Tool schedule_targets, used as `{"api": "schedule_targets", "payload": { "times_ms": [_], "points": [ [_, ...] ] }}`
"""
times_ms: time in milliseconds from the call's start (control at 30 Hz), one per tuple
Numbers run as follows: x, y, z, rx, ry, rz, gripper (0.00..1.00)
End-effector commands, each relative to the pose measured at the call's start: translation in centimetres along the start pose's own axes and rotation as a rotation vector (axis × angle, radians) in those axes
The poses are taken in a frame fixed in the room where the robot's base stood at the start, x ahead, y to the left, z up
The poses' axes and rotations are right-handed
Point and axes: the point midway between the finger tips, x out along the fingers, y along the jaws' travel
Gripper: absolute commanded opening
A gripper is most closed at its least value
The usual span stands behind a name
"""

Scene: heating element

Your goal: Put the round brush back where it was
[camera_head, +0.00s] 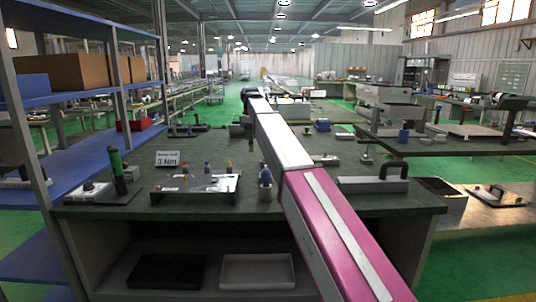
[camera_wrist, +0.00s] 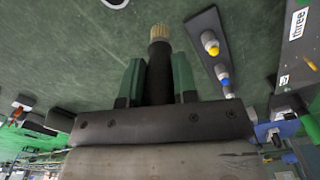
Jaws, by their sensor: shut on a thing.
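In the wrist view my gripper (camera_wrist: 158,82) is shut on the round brush (camera_wrist: 160,62). The brush has a dark cylindrical handle and a pale yellow bristle tip that points up in the picture. The two green fingers press on either side of the handle, and the handle's lower part is hidden behind the gripper body. The green worktop lies behind the brush; I cannot tell the height above it. In the head view my arm reaches over the workbench (camera_head: 240,207), and the gripper and brush cannot be made out clearly.
A green-handled tool (camera_head: 117,172) is at left, a black-handled block (camera_head: 372,184) at right.

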Motion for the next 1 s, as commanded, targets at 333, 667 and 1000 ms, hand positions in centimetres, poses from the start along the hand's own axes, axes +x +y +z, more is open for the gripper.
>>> {"api": "schedule_targets", "payload": {
  "times_ms": [333, 667, 1000],
  "points": [
    [3.8, 5.1, 3.7, 0.001, 0.0, 0.0, 0.0],
    [5.6, 6.0, 4.5, 0.0, 0.0, -0.001, 0.0],
    [8.5, 6.0, 4.4, 0.0, 0.001, 0.0, 0.0]
  ]
}}
